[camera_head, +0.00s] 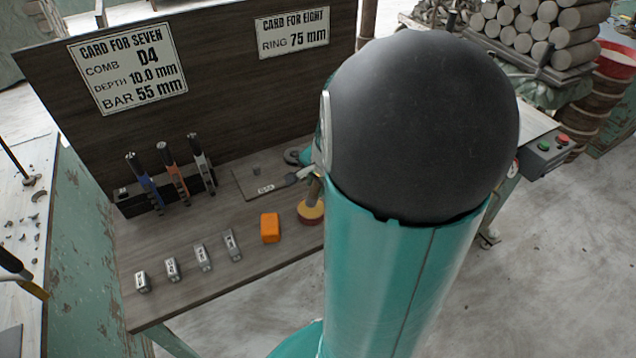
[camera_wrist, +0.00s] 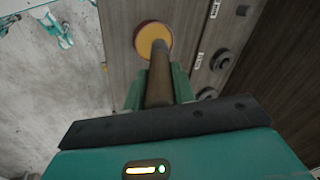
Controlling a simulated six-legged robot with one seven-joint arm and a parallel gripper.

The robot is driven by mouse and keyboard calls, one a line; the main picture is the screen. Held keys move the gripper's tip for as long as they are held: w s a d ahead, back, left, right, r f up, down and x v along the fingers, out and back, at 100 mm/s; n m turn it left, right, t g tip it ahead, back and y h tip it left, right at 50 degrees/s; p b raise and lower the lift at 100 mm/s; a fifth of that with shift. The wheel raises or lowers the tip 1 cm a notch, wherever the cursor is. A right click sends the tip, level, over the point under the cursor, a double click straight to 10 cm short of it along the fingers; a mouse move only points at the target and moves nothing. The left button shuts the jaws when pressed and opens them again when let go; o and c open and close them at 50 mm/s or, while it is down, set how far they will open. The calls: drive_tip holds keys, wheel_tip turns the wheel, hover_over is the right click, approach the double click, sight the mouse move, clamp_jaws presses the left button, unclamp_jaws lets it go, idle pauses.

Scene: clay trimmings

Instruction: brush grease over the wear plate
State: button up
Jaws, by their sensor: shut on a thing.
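My gripper (camera_wrist: 157,76) is shut on the wooden handle of a brush (camera_wrist: 159,92), seen in the wrist view. The brush points away from me, and its far end meets a round tin of yellow-orange grease (camera_wrist: 146,32); its bristles are not clear. In the head view the tin (camera_head: 311,216) stands on the bench, with part of the handle (camera_head: 315,190) above it. My own arm hides most of the gripper there. A flat grey plate (camera_head: 250,184) with a small label lies left of the tin, probably the wear plate.
On the wooden bench (camera_head: 190,290), an orange block (camera_head: 270,228) and several small metal blocks (camera_head: 203,257) stand left of the tin. Upright tools with coloured handles (camera_head: 172,172) stand in a rack behind. A dark back board (camera_head: 225,80) carries two cards.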

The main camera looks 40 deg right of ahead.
drive_tip(key=shift+f, duration=0.7)
idle(1.7)
drive_tip(key=shift+r, duration=3.55)
drive_tip(key=shift+s, duration=0.1)
